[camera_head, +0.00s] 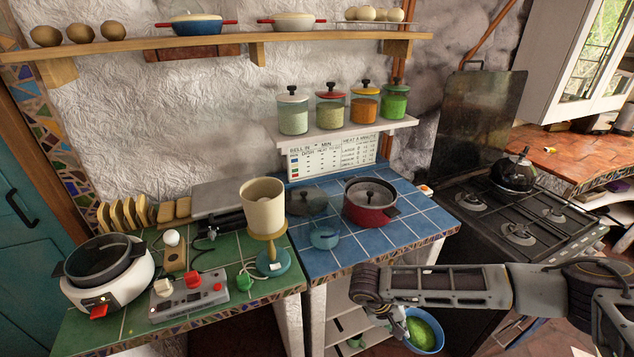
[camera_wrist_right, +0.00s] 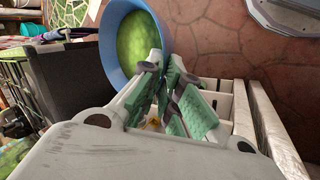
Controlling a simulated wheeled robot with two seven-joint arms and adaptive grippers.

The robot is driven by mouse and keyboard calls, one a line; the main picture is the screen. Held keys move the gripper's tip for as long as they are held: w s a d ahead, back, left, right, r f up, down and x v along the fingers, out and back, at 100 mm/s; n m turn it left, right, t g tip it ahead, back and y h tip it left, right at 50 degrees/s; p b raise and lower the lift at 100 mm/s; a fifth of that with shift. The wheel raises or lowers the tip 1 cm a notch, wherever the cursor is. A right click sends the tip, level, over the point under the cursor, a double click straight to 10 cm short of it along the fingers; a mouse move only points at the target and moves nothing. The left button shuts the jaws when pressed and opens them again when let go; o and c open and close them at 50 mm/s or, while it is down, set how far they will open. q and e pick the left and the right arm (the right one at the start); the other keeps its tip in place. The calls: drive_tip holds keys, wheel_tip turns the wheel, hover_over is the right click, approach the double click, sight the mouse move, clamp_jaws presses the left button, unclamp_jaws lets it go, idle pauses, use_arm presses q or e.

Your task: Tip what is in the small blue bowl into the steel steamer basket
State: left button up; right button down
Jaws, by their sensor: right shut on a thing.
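The small blue bowl (camera_head: 440,336) holds a green filling and hangs below counter height, in front of the counter. In the right wrist view the blue bowl (camera_wrist_right: 107,45) shows its rim, with the green filling inside. My right gripper (camera_head: 399,325) is shut on the bowl's rim; its fingers also show in the right wrist view (camera_wrist_right: 160,72). A dark grey metal basket (camera_head: 78,268), which looks like the steamer basket, sits on the white cooker at the far left of the green-tiled counter. I cannot see inside it clearly. My left gripper is out of view.
A cream cup-topped stand (camera_head: 263,207) rises near the green counter's right edge. A red pot (camera_head: 370,207) is on the blue tiles. The stove (camera_head: 540,225) is at right.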

drive_tip(key=w+r, duration=0.5)
drive_tip(key=r, duration=0.1)
drive_tip(key=shift+w+a, duration=0.15)
drive_tip(key=shift+w, duration=0.25)
idle(1.5)
